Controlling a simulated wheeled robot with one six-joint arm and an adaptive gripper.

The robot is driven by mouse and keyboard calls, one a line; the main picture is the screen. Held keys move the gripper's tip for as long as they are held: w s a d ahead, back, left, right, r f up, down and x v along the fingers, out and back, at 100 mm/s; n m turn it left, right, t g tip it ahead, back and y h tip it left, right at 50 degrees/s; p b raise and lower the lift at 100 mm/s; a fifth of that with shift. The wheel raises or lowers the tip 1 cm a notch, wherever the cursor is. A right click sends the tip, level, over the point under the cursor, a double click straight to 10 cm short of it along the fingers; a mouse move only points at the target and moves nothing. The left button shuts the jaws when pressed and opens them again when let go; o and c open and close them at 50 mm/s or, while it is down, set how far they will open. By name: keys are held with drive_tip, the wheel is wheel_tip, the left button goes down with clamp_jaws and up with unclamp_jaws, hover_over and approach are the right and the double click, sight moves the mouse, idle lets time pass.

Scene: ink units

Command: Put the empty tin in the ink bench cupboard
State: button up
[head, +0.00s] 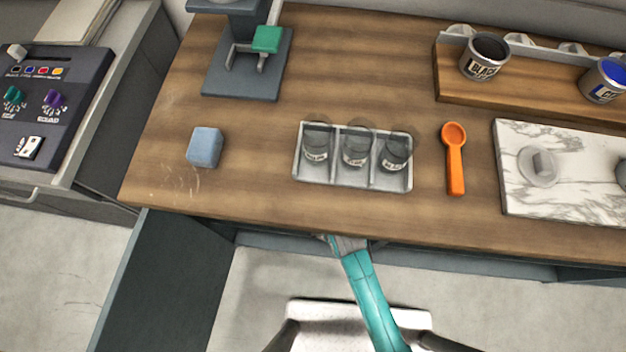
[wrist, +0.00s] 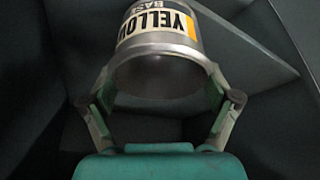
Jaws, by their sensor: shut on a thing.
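The tin (wrist: 162,25) shows in the wrist view, silver with a black and yellow label reading "YELLOW BASE". Its dark round end faces the camera. My gripper (wrist: 160,95) is shut on it, one finger on each side. Dark grey panels surround the tin, apparently the inside of the ink bench cupboard (wrist: 45,65). In the head view the cupboard's dark door (head: 165,280) stands open at the left below the bench top. My teal arm reaches under the bench's front edge there, so the gripper and tin are hidden in that view.
On the wooden bench (head: 350,215) stand a tray (head: 300,175) of several jars, a blue block (head: 204,147), an orange scoop (head: 454,160), a marble slab (head: 560,205), and a black-labelled tin (head: 485,57) and blue tin (head: 605,80) on a rack. A slanting panel (wrist: 245,45) lies behind the held tin.

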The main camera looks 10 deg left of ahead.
drive_tip(key=shift+w+a+f, duration=0.6)
drive_tip(key=shift+w+a, duration=0.25)
drive_tip(key=shift+w, duration=0.95)
drive_tip(key=shift+w+a+f, duration=0.55)
drive_tip(key=shift+w+a, duration=0.35)
drive_tip(key=shift+w, duration=0.9)
drive_tip(key=shift+w+a+f, duration=0.6)
drive_tip(key=shift+w+a, duration=0.25)
drive_tip(key=shift+w, duration=0.95)
drive_tip(key=shift+f, duration=0.1)
drive_tip(key=o, duration=1.3)
drive_tip(key=shift+o, duration=0.2)
drive_tip(key=shift+s+r, duration=0.1)
drive_tip(key=shift+r, duration=0.15)
drive_tip(key=shift+s+d+r, duration=0.25)
drive_tip(key=shift+s+r, duration=0.25)
drive_tip(key=shift+r, duration=0.1)
drive_tip(key=shift+s+d+r, duration=0.25)
drive_tip(key=shift+s+r, duration=0.2)
drive_tip(key=shift+r, duration=0.15)
drive_tip(key=s+d, duration=0.1)
drive_tip(key=s, duration=0.2)
drive_tip(key=s+d, duration=0.2)
drive_tip(key=s, duration=0.1)
drive_tip(key=s+d, duration=0.1)
drive_tip(key=s, duration=0.3)
drive_tip(key=shift+d, duration=0.35)
